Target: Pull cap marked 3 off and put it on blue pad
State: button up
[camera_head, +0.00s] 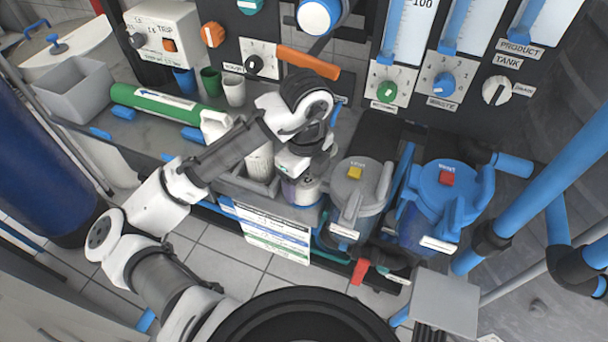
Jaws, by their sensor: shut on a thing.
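My gripper (297,168) points down over a white cylinder (305,192) at the front edge of the counter, left of the grey housing. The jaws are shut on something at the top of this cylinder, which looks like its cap. My wrist hides most of the cap, and no number 3 can be read. I cannot tell whether the cap is seated or lifted.
A grey housing (355,190) and a blue housing (443,195) stand to the right. A control panel (262,48) rises behind. Blue pipes (545,185) run at right.

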jog(key=o, duration=1.4)
jog(key=shift+c, duration=1.1)
jog(key=shift+r, duration=0.1)
notch_tip(320, 180, up, 8)
jog(key=p, duration=0.7)
jog(key=shift+p, duration=0.3)
